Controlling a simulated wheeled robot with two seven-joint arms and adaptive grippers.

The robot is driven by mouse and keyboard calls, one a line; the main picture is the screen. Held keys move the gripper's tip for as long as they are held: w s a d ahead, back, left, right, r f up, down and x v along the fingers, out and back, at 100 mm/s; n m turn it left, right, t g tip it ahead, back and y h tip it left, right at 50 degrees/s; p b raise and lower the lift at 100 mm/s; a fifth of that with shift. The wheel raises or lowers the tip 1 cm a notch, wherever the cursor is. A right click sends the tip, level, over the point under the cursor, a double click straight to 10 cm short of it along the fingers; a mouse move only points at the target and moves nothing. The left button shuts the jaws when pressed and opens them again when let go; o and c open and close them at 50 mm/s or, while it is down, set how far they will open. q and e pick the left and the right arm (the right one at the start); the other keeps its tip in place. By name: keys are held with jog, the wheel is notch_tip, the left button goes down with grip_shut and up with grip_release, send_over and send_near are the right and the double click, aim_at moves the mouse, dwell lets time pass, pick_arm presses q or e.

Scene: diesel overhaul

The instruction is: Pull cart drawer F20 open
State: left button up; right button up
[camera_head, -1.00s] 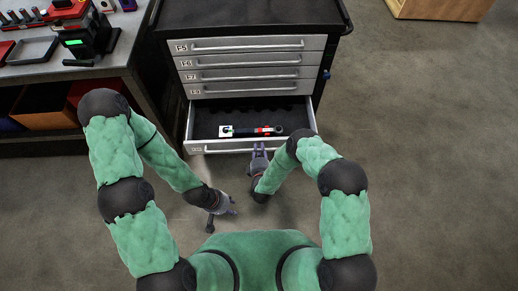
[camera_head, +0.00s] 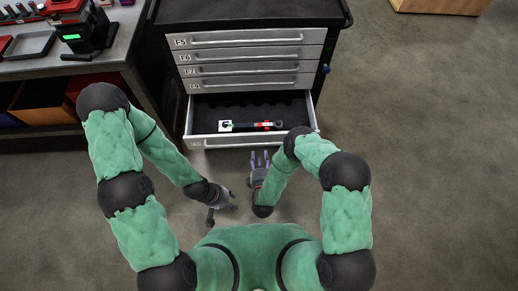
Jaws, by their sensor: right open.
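The cart (camera_head: 250,15) is a black tool cart with several silver drawers. Its lowest visible drawer (camera_head: 297,136) stands pulled out; its label is too small to read for certain. Inside on dark foam lies a tool with red and black parts (camera_head: 265,125) and a white tag. My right gripper (camera_head: 259,157) is open and empty, just in front of this drawer's front, apart from its handle. My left gripper (camera_head: 224,208) is lower and to the left, away from the drawer; its fingers are small in view and hold nothing that I can see.
A workbench (camera_head: 100,70) with a charger-like device (camera_head: 75,35) and a grey tray (camera_head: 28,46) stands at the left. Open floor (camera_head: 430,150) lies to the right of the cart. A wooden box (camera_head: 440,8) is at the top right.

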jog(key=shift+s+r, duration=0.2)
jog(key=shift+s, duration=0.8)
jog(key=shift+s+r, duration=0.2)
jog(key=shift+s, duration=0.75)
jog(key=shift+w, duration=0.1)
jog(key=d+f+m+g+y, duration=0.2)
jog(key=d+f+m+g, duration=0.1)
jog(key=m+g, duration=0.5)
jog(key=s+d+r+m+g+y, duration=0.1)
jog(key=s+d+r+m+g, duration=0.1)
jog(key=s+m, duration=0.4)
jog(key=s+d+r+m+g+y, duration=0.1)
jog(key=s+r+m+g, duration=0.3)
jog(key=s, duration=0.5)
jog(key=shift+s+d+m+g, duration=0.35)
jog(key=shift+d+m+g, duration=0.25)
jog(key=shift+m, duration=0.6)
jog(key=shift+o, duration=0.2)
jog(key=shift+a, duration=0.1)
